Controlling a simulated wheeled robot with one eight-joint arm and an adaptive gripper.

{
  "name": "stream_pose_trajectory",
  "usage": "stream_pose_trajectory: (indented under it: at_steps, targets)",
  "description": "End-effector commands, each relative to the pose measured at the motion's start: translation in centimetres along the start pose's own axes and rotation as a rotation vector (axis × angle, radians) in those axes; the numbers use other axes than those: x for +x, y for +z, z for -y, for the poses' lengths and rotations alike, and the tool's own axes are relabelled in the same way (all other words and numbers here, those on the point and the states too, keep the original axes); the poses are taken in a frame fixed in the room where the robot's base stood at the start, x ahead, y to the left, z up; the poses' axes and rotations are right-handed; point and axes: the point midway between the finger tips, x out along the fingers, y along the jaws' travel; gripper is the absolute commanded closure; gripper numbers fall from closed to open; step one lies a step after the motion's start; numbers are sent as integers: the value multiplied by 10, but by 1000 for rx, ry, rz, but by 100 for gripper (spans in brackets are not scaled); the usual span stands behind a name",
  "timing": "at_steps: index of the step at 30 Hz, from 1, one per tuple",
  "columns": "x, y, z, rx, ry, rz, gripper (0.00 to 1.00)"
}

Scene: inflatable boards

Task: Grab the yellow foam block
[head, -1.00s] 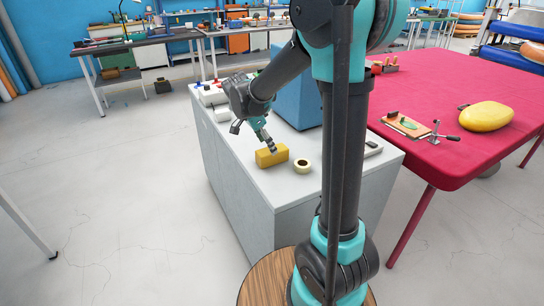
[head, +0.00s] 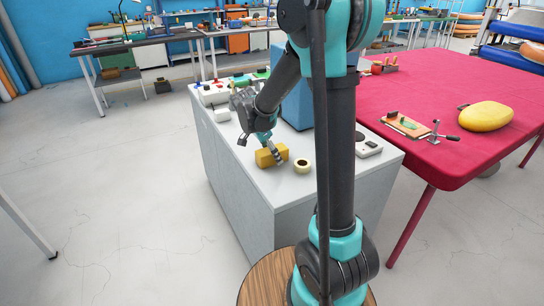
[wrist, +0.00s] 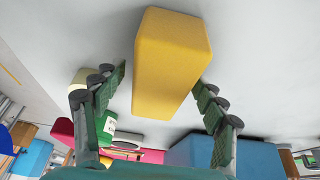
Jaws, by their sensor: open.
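The yellow foam block (head: 266,157) lies on the grey cabinet top, near its left front part. It also shows large in the wrist view (wrist: 172,62). My gripper (head: 275,154) is just above the block in the head view and hides part of it. In the wrist view my gripper (wrist: 162,82) is open, with one finger on each side of the block's near end. A gap shows between the left finger and the block; the right fingertip is close to the block's side, and I cannot tell whether it touches.
A tape roll (head: 303,166) stands right of the block on the cabinet top (head: 290,190). A blue box (head: 294,105) is behind. White items (head: 214,95) sit at the back left. A red table (head: 440,95) with a yellow pouch (head: 486,116) stands at the right.

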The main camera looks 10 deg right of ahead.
Motion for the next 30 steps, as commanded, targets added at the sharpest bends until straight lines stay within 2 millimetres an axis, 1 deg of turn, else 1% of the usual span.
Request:
stream_pose_trajectory:
  at_steps: [17,24,27,30]
  targets:
    - [4,2,0,0,0,0,28]
    - [4,2,0,0,0,0,58]
    - [4,2,0,0,0,0,69]
    - [4,2,0,0,0,0,70]
